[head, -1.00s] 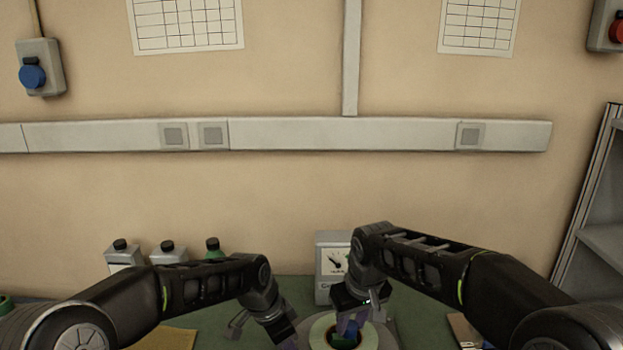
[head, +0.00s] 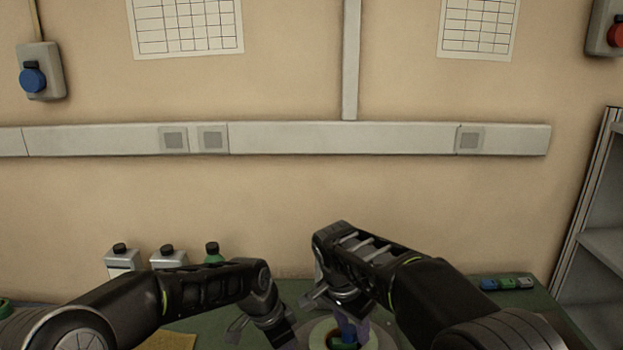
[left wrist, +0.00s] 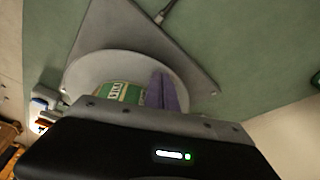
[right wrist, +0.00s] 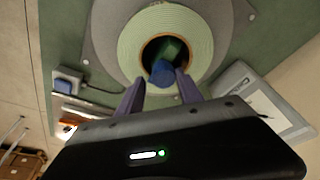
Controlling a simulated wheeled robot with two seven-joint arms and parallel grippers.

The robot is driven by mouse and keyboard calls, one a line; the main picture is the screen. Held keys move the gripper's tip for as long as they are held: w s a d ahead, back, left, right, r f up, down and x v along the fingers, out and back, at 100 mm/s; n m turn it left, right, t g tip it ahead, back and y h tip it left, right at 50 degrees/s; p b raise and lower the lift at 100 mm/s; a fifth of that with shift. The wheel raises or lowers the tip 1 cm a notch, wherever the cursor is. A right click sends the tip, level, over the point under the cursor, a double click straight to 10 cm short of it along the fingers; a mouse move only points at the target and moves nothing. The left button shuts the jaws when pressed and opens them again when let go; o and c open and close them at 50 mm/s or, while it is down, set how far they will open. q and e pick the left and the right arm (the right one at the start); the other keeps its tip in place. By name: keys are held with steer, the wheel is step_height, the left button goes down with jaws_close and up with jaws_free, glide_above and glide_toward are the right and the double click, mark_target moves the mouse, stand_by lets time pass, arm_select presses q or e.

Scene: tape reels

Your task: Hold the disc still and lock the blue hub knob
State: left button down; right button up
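The disc is a pale green tape reel (right wrist: 200,20) on a grey plate (right wrist: 100,35); it shows partly in the head view (head: 319,333). The blue hub knob (right wrist: 162,73) stands at its dark centre, beside a green part (right wrist: 172,48). My right gripper (right wrist: 158,82) is open, its purple fingers either side of the knob with gaps visible; contact cannot be told. A green label (left wrist: 118,91) shows beside the fingers.
A dial meter (right wrist: 262,100) stands close to the plate. A small box with a blue top (right wrist: 68,82) is on its other side. Several bottles (head: 167,258) stand at the back left in the head view. Small coloured items (head: 507,283) lie at the right.

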arm_select(q)
steer(key=shift+s+a+f, duration=0.1)
steer(key=shift+s+f, duration=0.15)
steer(key=shift+f, duration=0.15)
arm_select(e)
steer(key=shift+a+r, duration=0.1)
steer(key=shift+r, duration=0.45)
steer(key=shift+w+d+v, duration=0.15)
steer(key=shift+v, duration=0.8)
steer(key=shift+w+d+v, duration=0.15)
steer(key=shift+d+v, duration=0.05)
steer(key=shift+v, duration=0.8)
steer(key=shift+r, duration=0.1)
arm_select(q)
steer(key=shift+w+r+p, duration=0.2)
steer(key=shift+r+p, duration=1.75)
steer(key=shift+r, duration=1.35)
arm_select(e)
steer(key=shift+w+r, duration=0.1)
steer(key=shift+r, duration=1.8)
